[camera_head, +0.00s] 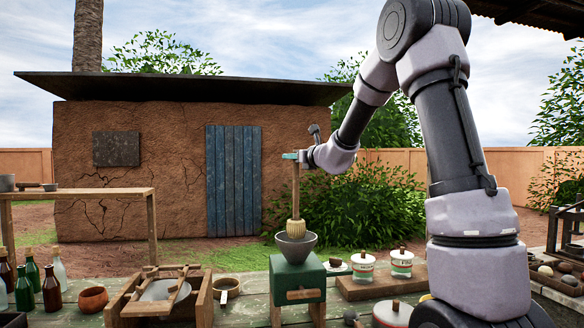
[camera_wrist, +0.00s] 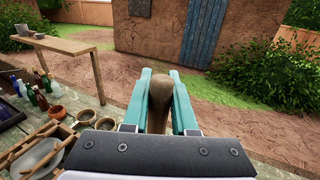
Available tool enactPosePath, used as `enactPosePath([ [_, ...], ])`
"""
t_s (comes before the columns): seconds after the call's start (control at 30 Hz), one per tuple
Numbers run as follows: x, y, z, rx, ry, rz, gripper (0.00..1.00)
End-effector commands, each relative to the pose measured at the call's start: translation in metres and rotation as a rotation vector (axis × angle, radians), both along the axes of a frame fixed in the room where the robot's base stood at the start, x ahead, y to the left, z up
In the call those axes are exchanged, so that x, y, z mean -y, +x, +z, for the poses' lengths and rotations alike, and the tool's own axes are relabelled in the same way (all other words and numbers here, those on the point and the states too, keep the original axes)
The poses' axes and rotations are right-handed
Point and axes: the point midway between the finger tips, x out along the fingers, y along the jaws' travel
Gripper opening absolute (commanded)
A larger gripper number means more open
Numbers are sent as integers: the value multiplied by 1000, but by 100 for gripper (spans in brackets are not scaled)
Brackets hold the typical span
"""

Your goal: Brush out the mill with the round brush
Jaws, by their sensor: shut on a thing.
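The round brush (camera_head: 295,228) has a long wooden handle and a pale bristle head. It hangs upright with its head low over the grey bowl-shaped hopper (camera_head: 297,246) of the green mill (camera_head: 297,275). I cannot tell whether the bristles touch the inside of the hopper. My gripper (camera_head: 292,156) is shut on the top of the handle. In the wrist view the teal fingers (camera_wrist: 159,98) stand on both sides of the rounded handle end (camera_wrist: 161,90). The mill and the bristles are hidden in that view.
A wooden framed tray (camera_head: 158,292) and a small pan (camera_head: 226,288) stand left of the mill. Bottles (camera_head: 50,288) and a brown bowl (camera_head: 93,299) are farther left. Lidded jars (camera_head: 401,263) stand on a board (camera_head: 370,288) to the right.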

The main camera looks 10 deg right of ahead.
Motion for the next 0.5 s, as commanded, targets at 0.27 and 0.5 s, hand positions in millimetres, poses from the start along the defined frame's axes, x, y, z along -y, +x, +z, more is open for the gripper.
enactPosePath([
  [0.27, 0, 0, 20, 1, 0, 0, 0],
  [0.5, 0, 0, -1, -4, -1, 0, 0],
])
